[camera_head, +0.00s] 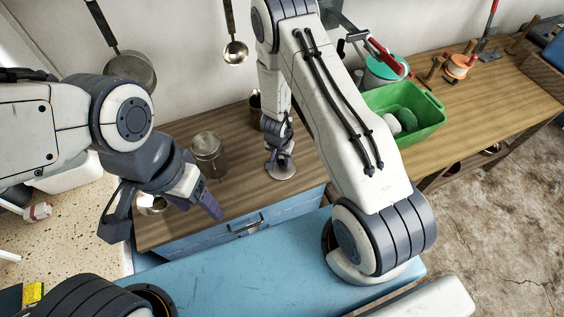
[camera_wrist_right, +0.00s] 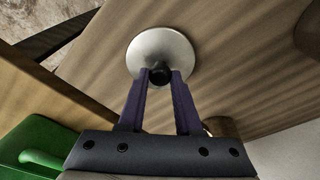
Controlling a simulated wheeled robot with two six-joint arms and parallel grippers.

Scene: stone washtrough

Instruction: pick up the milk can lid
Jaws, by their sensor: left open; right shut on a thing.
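The milk can lid (camera_head: 283,172) is a round, pale metal disc at the wooden counter top. My left gripper (camera_head: 196,203) is open and empty, left of the lid, over the counter's front left part.
A metal can (camera_head: 208,155) stands left of the lid, and a darker vessel (camera_head: 255,108) stands behind. A green crate (camera_head: 426,113) is to the right. Pans (camera_head: 133,70) and a ladle (camera_head: 235,52) hang on the wall. A blue drawer front (camera_head: 240,228) lies below the counter edge.

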